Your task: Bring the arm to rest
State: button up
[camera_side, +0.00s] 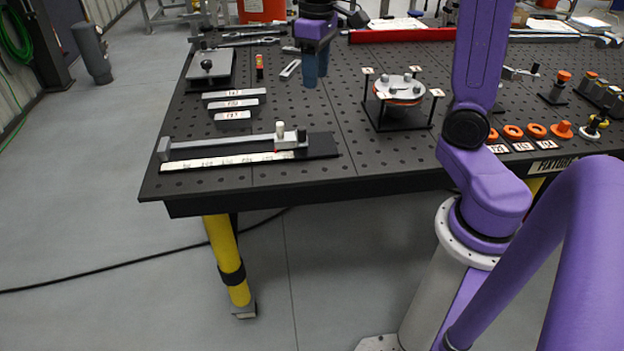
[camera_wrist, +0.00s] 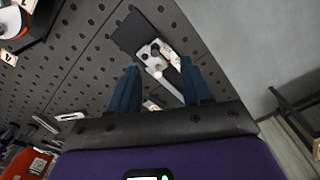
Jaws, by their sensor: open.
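My gripper (camera_side: 315,68) hangs over the back middle of the dark perforated table (camera_side: 300,110), its blue fingers pointing down. In the wrist view, the two blue fingers (camera_wrist: 163,88) stand apart with nothing held between them. The gripper is above the tabletop and touches nothing that I can see. My purple arm covers part of the table's right side in the side view.
A long slide fixture (camera_side: 240,143) lies along the front left edge; it also shows in the wrist view (camera_wrist: 128,32). Several labelled grey blocks (camera_side: 233,105) lie behind it. A round flange on a stand (camera_side: 400,88) is right of my gripper. Orange rings (camera_side: 513,132) lie farther right.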

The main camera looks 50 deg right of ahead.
jog(key=s+a+f+n, duration=0.2)
jog(key=s+a+n, duration=0.1)
jog(key=s, duration=0.4)
jog(key=s+a+f+n, duration=0.3)
jog(key=s, duration=0.5)
jog(key=s+a+f+n, duration=0.3)
jog(key=s+n, duration=0.1)
jog(key=s, duration=0.4)
jog(key=shift+s, duration=0.2)
